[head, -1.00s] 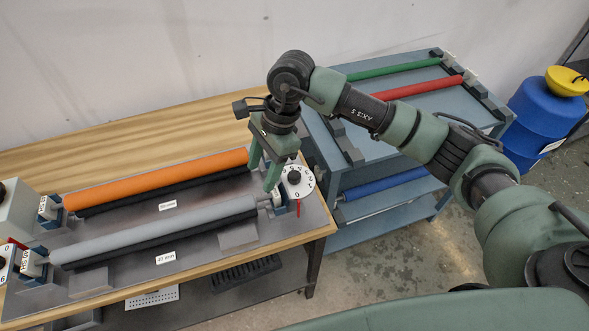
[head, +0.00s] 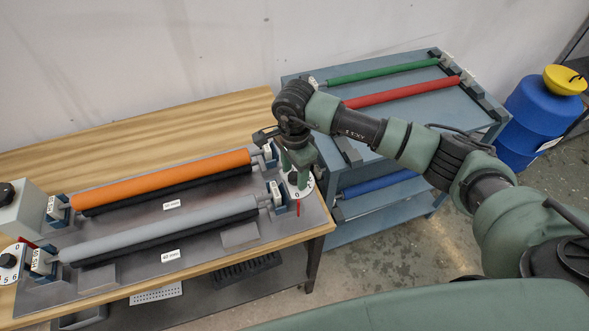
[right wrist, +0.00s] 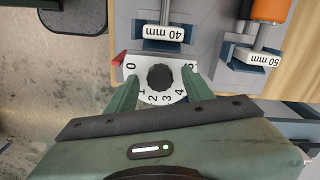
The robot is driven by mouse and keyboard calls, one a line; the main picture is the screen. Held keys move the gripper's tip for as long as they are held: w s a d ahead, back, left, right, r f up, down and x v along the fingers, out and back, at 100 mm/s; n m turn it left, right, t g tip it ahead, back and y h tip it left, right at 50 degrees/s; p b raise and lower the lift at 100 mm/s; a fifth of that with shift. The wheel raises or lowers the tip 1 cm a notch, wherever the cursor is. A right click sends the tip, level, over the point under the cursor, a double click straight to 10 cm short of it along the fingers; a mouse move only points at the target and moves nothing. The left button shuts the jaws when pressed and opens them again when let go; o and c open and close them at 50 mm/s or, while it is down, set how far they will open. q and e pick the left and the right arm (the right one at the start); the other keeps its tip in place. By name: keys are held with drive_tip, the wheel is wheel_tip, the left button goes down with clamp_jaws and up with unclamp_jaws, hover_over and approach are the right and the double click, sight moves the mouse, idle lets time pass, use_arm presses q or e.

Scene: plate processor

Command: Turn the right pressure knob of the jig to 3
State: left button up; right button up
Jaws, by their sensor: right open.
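The right pressure knob is a black knob (right wrist: 160,77) in a white numbered dial (right wrist: 150,96) at the jig's right end. The dial's 0 is by the red pointer (right wrist: 118,59). In the head view the dial (head: 293,190) is partly hidden by my right gripper (head: 298,172), and the pointer (head: 299,209) shows below it. In the right wrist view my right gripper (right wrist: 159,92) is open, with one finger on each side of the knob and gaps between. My left gripper is not in view.
The jig's base plate (head: 205,240) bears an orange roller (head: 165,181) and a grey roller (head: 160,230). Another knob (head: 8,260) is at the jig's left end. A blue cart (head: 420,95) with green and red rollers stands behind my right arm.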

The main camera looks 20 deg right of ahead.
clamp_jaws()
